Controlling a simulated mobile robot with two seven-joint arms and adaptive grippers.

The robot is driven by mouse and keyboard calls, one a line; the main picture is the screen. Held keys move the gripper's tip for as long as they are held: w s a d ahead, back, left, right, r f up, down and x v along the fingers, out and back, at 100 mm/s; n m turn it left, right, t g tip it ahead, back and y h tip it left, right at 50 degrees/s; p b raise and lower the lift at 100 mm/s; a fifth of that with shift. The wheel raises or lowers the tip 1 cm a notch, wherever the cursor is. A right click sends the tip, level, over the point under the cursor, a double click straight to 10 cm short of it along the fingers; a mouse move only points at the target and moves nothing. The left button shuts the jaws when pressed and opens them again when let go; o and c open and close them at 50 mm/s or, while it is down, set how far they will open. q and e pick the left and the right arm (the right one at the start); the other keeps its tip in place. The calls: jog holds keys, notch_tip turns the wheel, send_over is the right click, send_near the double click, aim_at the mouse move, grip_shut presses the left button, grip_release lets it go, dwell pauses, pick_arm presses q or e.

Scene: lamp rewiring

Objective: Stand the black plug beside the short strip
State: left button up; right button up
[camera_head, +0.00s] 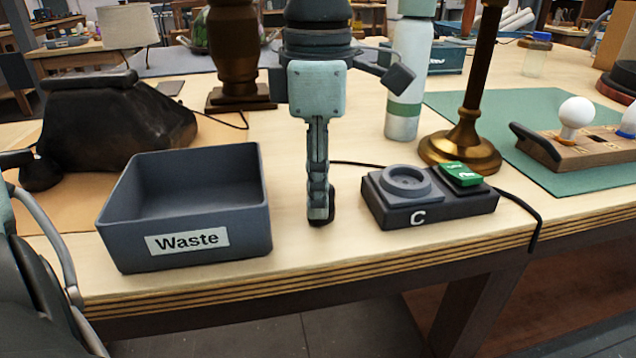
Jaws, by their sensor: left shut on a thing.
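The short strip (428,208) is a dark block marked C, with a round socket at its left and a green rocker switch (461,174) at its right. It lies near the table's front edge. My left gripper (319,213) points down between the waste bin and the strip, left of the strip and apart from it. I see it edge-on. It is shut on a small black thing (331,206), likely the black plug, mostly hidden behind the fingertips. It is low over the table; I cannot tell if it touches the top. My right gripper is not in view.
A grey bin (190,249) labelled Waste stands left of the gripper. A brass lamp base (459,153) and a pale bottle (408,85) stand behind the strip. A black cord (533,214) runs past the strip over the front edge. A wooden bulb holder (586,150) lies on a green mat.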

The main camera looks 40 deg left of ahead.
pick_arm(q)
jog(key=shift+f, duration=0.15)
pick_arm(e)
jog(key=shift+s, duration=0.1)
pick_arm(q)
jog(key=o, duration=1.1)
jog(key=shift+o, duration=0.2)
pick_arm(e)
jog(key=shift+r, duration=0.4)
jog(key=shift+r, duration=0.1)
pick_arm(q)
notch_tip(320, 180, up, 2)
jog(key=shift+w+r, duration=0.1)
jog(key=shift+r, duration=0.05)
notch_tip(320, 180, up, 10)
jog(key=p, duration=0.1)
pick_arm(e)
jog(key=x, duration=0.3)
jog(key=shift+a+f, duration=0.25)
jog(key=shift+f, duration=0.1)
